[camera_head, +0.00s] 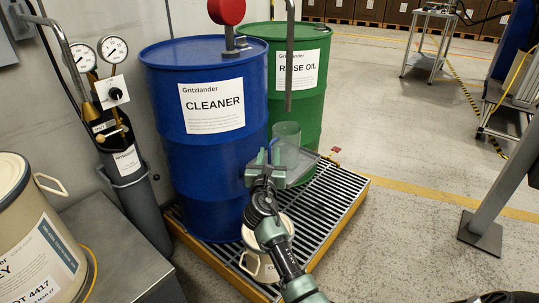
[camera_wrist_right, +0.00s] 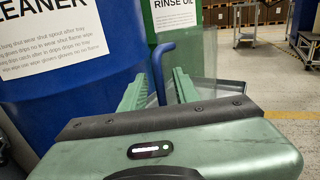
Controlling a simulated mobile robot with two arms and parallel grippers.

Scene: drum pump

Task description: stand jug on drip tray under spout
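The clear jug (camera_head: 287,142) appears upright on or just over the grey drip tray (camera_head: 310,166); its base is partly hidden. In the head view the grey spout pipe (camera_head: 289,75) ends just above the jug's rim. The jug also shows in the right wrist view (camera_wrist_right: 203,68), with its blue handle (camera_wrist_right: 156,75) towards me. My right gripper (camera_head: 264,158) is at the handle. In the wrist view its green fingers (camera_wrist_right: 161,88) stand apart on both sides of the handle, with gaps visible. My left gripper is not in view.
A blue cleaner drum (camera_head: 205,150) and a green rinse oil drum (camera_head: 312,90) stand close behind on a slatted pallet (camera_head: 335,205). A cream bucket (camera_head: 262,268) sits below my right arm. A gauge stand (camera_head: 130,150) is left. Open floor lies right.

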